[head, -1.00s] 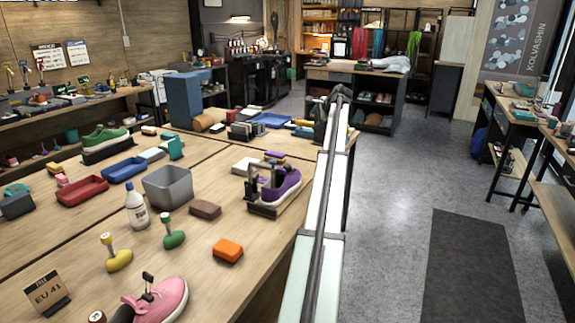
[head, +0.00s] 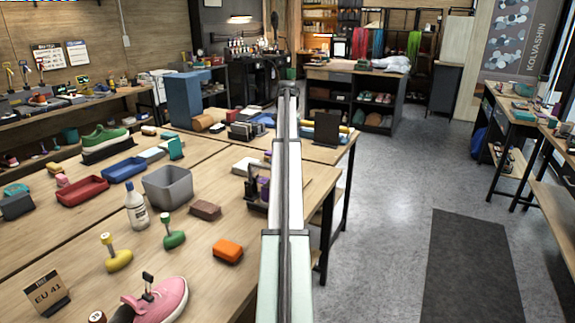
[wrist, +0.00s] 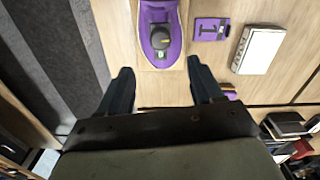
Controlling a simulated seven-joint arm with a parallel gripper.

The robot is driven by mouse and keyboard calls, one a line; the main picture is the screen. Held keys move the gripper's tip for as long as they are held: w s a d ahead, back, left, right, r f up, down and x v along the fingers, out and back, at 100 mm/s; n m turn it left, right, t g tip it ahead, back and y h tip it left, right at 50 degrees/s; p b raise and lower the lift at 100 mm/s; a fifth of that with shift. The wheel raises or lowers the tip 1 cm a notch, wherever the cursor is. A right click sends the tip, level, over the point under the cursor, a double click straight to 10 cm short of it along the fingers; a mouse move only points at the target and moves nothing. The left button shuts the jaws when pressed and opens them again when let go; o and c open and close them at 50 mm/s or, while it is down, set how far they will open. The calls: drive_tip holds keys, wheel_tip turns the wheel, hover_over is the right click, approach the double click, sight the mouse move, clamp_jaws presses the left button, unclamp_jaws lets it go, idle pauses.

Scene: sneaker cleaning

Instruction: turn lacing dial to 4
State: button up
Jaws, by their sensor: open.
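The purple sneaker (wrist: 175,20) is at the top centre of the wrist view. A dark round dial (wrist: 160,38) sits on it, with a small green spot at its lower edge. Any numbers on the dial are too small to read. My gripper (wrist: 158,70) is open and empty, its two dark fingers apart, with the sneaker showing beyond and between the tips. I see no contact. In the head view my arm hides most of the purple sneaker (head: 265,188); part of its dark stand frame (head: 252,185) shows left of the arm. My fingers cannot be made out there.
A purple card (wrist: 211,29) and a white box (wrist: 258,50) lie right of the sneaker in the wrist view. In the head view, a brown block (head: 205,210), an orange block (head: 228,250) and a grey bin (head: 168,186) stand left of my arm.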

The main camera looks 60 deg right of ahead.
wheel_tip(320, 180, down, 11)
drive_tip(key=shift+f, duration=0.1)
idle(0.3)
drive_tip(key=shift+c, duration=0.4)
drive_tip(key=c, duration=1)
